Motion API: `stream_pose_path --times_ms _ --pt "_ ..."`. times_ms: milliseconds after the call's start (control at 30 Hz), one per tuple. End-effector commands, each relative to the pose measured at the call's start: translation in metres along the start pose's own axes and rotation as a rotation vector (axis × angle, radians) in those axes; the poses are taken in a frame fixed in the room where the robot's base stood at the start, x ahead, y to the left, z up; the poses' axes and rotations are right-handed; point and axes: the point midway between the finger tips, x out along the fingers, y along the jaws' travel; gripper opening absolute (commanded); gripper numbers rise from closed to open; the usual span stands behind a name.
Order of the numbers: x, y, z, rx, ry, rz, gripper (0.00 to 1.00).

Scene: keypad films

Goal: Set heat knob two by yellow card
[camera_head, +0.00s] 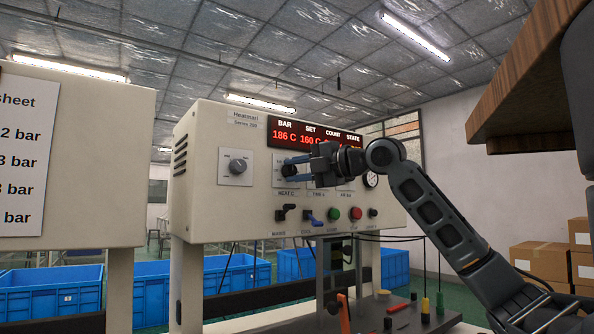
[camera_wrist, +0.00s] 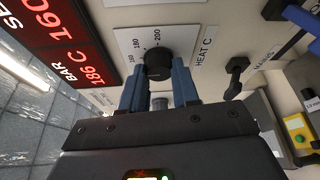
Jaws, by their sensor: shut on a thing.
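The heat knob (camera_wrist: 158,61) is black and round, on a white dial plate (camera_wrist: 128,40) marked 180 and 200 and labelled HEAT C. My gripper (camera_wrist: 157,80) has its two blue fingers on either side of this knob, shut on it. In the head view my gripper (camera_head: 291,171) reaches the panel from the right and covers most of the dial. The red display (camera_head: 312,137) reads 186 C under BAR and 160 C under SET; my arm partly hides the rest. I cannot make out a yellow card.
Another knob (camera_head: 238,167) sits left on the machine panel (camera_head: 215,205). Levers (camera_head: 285,211) and green (camera_head: 334,214) and red (camera_head: 355,213) buttons lie below. A yellow device (camera_wrist: 297,131) shows in the wrist view. A brown overhang (camera_head: 520,75) is upper right.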

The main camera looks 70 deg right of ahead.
Motion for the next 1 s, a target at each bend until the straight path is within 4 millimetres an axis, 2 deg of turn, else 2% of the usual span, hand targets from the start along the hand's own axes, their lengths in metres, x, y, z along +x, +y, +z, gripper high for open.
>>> stream_pose_path --times_ms 233,267,500,800,1000 --pt "0.001 -0.003 0.001 0.003 -0.001 -0.005 0.0" --pt "0.001 -0.003 0.001 0.003 -0.001 -0.005 0.31" --pt "0.0 -0.002 0.001 0.002 -0.001 -0.003 0.54" --pt "-0.002 -0.001 0.001 0.002 -0.001 0.0 0.56" --pt "-0.028 -0.001 0.001 0.003 -0.002 0.001 0.56"
